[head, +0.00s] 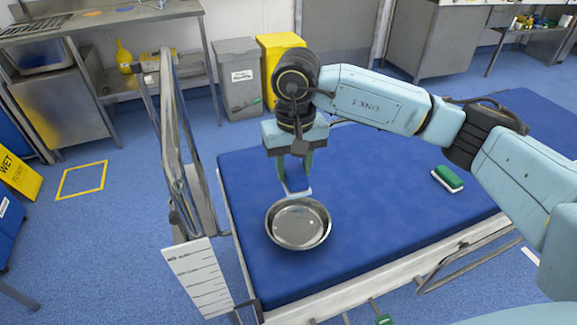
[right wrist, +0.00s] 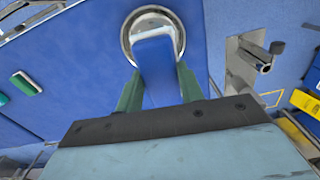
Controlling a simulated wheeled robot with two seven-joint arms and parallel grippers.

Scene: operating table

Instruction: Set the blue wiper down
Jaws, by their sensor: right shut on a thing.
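The blue wiper (head: 297,183) is held in my right gripper (head: 295,172), over the back edge of a round steel bowl on the blue operating table (head: 370,160). The wiper (right wrist: 157,62) also shows in the right wrist view, between the green fingers of my right gripper (right wrist: 158,85), with its pale end over the bowl. Whether it touches the bowl is hard to tell. My left gripper is not in view.
The steel bowl (head: 298,225) stands near the table's left end. A green and white sponge (head: 447,179) lies to the right on the table. A metal side rail (head: 180,140) rises at the left end. The table's middle is clear.

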